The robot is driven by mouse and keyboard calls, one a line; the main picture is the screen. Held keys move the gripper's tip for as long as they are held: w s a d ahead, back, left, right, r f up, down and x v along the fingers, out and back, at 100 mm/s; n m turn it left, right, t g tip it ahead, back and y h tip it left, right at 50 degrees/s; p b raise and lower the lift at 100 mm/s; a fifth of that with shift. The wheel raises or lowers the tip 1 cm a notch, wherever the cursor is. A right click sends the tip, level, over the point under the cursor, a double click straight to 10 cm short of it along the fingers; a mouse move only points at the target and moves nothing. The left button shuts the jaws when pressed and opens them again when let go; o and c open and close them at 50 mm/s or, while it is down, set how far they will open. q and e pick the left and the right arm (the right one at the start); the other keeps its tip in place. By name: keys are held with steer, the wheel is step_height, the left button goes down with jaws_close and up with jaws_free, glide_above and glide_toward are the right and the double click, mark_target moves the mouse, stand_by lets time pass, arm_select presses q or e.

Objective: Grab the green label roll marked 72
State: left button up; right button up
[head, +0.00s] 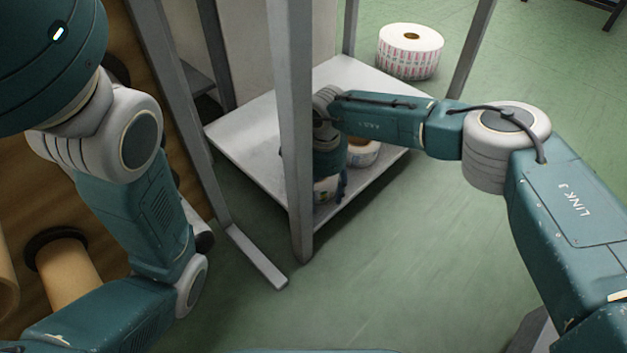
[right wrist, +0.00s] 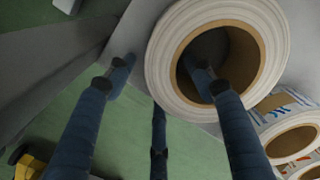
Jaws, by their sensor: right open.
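In the right wrist view a large white roll (right wrist: 157,62) with a brown cardboard core fills the upper middle, end face toward the camera. No green label or number 72 can be read on it. My right gripper (right wrist: 160,70) is open, one fingertip beside the roll's left rim and another in front of the core opening; contact cannot be told. In the head view my right gripper (head: 330,165) is low over the grey shelf, partly behind a post. A roll (head: 325,192) shows partly below it. My left gripper is not in view.
Two more rolls (right wrist: 290,138) stand at the right in the right wrist view; one roll (head: 363,155) shows behind my gripper in the head view. A grey post (head: 297,130) rises at the shelf's (head: 245,130) front corner. Another roll (head: 408,58) stands beyond. Green floor is clear at right.

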jaws_close()
steer(key=shift+r, duration=0.1)
